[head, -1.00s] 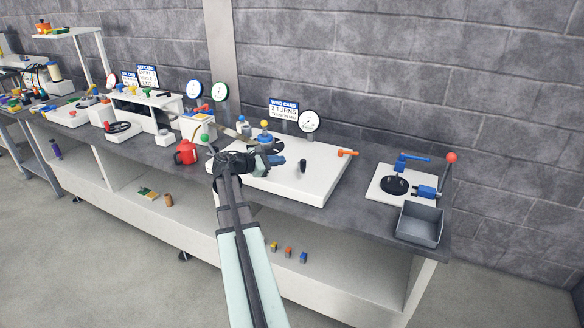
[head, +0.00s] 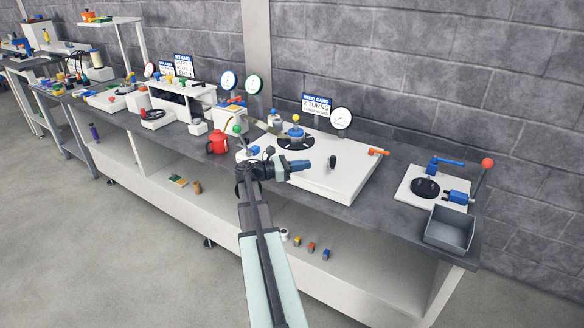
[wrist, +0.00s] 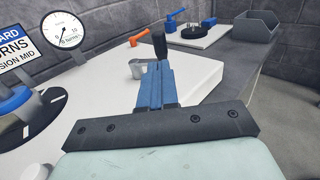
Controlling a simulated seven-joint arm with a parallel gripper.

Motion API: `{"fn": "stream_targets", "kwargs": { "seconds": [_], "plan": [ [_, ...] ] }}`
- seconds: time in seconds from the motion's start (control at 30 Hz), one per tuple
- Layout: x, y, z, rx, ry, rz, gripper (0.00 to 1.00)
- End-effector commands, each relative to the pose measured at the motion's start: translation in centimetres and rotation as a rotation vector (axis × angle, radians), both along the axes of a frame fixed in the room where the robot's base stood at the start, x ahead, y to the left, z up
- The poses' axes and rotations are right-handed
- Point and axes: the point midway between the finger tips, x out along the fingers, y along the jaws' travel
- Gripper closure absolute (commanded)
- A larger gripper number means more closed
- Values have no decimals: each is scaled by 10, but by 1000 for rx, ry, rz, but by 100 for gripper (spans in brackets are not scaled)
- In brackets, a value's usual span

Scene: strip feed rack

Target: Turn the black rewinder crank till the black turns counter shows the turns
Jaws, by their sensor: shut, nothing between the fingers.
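The black crank handle (head: 333,162) stands upright on the white rewinder panel (head: 345,188). In the wrist view the black handle (wrist: 159,44) rises just beyond my fingertips, with a grey metal crank arm (wrist: 137,68) beside it. The turns counter (head: 341,121) is a round white dial with a black rim; its face (wrist: 65,33) shows a scale marked in turns, and its needle is too small to read surely. The wind card (head: 317,104) reads 2 turns, tension mid. My gripper (head: 306,164) is shut and empty, left of the handle, pointing toward it, apparently apart from it.
A blue-and-yellow knobbed spindle (head: 296,131) stands on the panel behind my gripper. An orange lever (head: 378,152) is at the panel's right edge. A red pot (head: 217,143) stands to the left. A grey bin (head: 450,230) and red-knobbed lever (head: 487,164) are farther right.

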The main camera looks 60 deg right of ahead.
Motion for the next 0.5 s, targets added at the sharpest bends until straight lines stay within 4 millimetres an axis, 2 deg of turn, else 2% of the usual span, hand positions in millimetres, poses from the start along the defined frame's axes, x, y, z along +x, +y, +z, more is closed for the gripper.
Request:
{"fn": "stream_targets", "kwargs": {
  "seconds": [0.2, 0.5],
  "plan": [
    [-26, -27, 0, -1, -1, -2, 100],
    [-45, -48, 0, 0, -1, 1, 100]
  ]
}}
